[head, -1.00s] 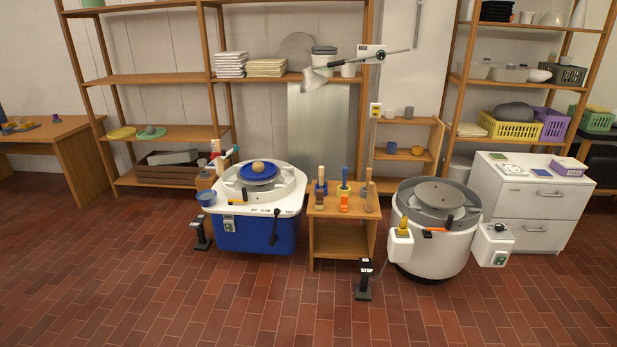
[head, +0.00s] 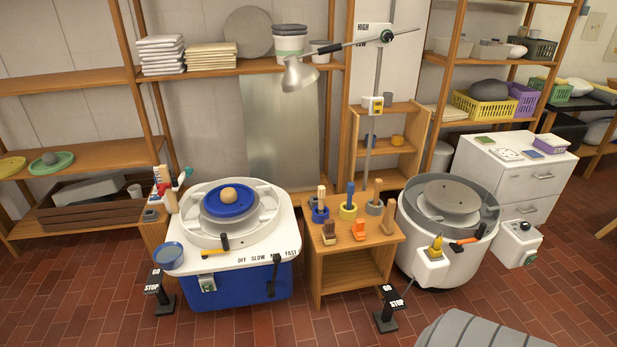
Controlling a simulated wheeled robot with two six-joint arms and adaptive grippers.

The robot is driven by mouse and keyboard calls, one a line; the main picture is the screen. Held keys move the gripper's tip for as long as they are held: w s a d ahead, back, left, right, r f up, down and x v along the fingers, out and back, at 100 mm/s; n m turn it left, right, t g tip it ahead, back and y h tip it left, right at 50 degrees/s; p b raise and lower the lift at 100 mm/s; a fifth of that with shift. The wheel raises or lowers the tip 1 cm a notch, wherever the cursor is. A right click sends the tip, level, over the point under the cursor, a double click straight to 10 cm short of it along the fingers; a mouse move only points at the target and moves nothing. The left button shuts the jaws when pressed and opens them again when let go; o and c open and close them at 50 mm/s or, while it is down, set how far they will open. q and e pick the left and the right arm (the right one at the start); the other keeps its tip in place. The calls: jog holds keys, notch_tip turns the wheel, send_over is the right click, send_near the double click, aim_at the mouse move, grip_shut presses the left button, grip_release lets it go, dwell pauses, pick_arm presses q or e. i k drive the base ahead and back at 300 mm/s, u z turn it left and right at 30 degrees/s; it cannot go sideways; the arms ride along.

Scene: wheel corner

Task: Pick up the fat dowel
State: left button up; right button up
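Several upright sticks stand in ring-shaped holders on a small wooden side table (head: 317,256) between the two potter's wheels. A pale wooden stick (head: 321,196) stands in a blue ring at the left. A blue stick (head: 350,194) stands in a yellow ring in the middle. Another wooden stick (head: 377,190) stands in a grey ring at the right. I cannot tell at this size which one is the fat dowel. In front of them stand a brown tool (head: 329,234), an orange tool (head: 359,231) and a wooden piece (head: 389,218). Neither of my grippers is in view.
A blue-and-white wheel (head: 200,262) with a clay ball stands left of the table, and a white-and-grey wheel (head: 455,262) right of it. Foot pedals (head: 387,322) sit on the floor in front. A lamp (head: 299,74) hangs above. A grey ribbed object (head: 480,332) shows at the bottom edge.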

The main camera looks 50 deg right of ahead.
aim_at(321, 189)
jog(key=z, duration=0.35)
jog(key=i, duration=1.15)
jog(key=z, duration=1.6)
jog(key=i, duration=0.95)
jog(key=z, duration=0.85)
